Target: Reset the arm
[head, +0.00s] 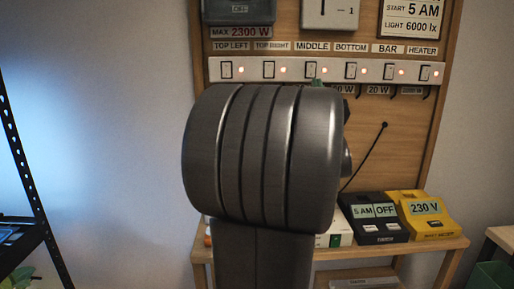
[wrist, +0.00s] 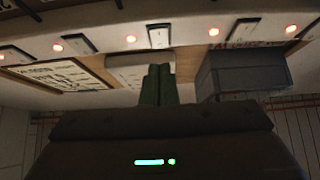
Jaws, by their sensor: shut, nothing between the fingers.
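My gripper (wrist: 159,85) shows in the wrist view as two green fingers pressed together, with nothing between them. They point toward the board with the switch strip. In the head view a large grey part of my arm stands in the middle and hides most of the gripper; only a small green bit shows above it. I cannot tell whether the fingers touch anything.
A wooden board (head: 405,130) stands behind my arm. Below it a wooden bench (head: 425,247) holds a dark timer box (head: 375,220) reading 5 AM OFF and a yellow meter (head: 424,215) reading 230 V. A dark rack (head: 28,190) is at the left edge.

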